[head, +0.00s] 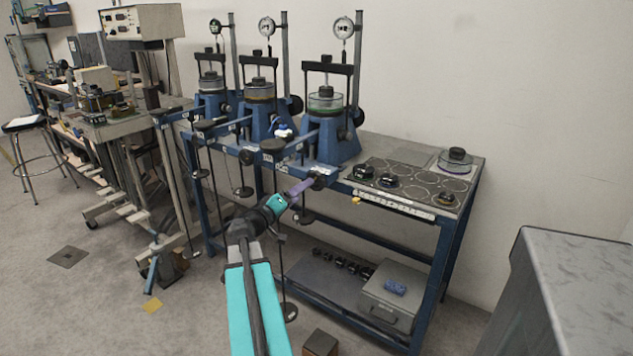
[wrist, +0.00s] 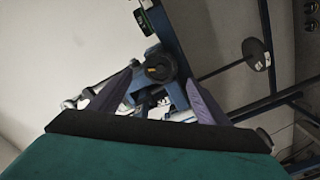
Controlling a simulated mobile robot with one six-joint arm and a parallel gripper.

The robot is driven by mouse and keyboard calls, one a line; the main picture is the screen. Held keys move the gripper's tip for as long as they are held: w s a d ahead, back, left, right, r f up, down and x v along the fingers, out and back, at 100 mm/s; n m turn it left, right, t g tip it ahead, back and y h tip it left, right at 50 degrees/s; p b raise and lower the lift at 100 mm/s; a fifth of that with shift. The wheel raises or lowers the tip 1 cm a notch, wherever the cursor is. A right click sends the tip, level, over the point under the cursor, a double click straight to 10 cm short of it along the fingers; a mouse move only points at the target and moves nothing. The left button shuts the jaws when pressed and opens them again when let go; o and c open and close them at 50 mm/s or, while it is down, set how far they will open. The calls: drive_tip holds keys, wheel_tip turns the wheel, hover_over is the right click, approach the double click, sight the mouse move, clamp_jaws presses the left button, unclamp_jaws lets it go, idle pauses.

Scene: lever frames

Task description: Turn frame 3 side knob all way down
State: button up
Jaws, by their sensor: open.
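Three blue lever frames stand in a row on a blue bench in the head view. The nearest, at the right (head: 330,138), has a clear cell with a green band on top and a dial gauge above. Its number is unreadable, so I cannot confirm which is frame 3. A dark round knob (head: 358,117) sits on its right side. My gripper (head: 309,183), with purple fingers, is by a dark round part (head: 318,180) at the bench's front edge. In the wrist view, my gripper (wrist: 160,76) is open, and a dark round knob (wrist: 158,66) shows between and beyond the fingertips. Contact is not visible.
The bench top right of the frames holds a dark panel (head: 412,190) with several dark weights. Hangers with discs (head: 243,191) hang below the front edge. A grey case (head: 394,296) lies on the lower shelf. A grey cabinet (head: 590,262) stands at the right.

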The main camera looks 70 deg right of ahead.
sight(316, 190)
drive_tip(key=shift+p+x, duration=2.4)
drive_tip(key=shift+x, duration=2.3)
drive_tip(key=shift+c, duration=1.1)
drive_tip(key=c, duration=1.1)
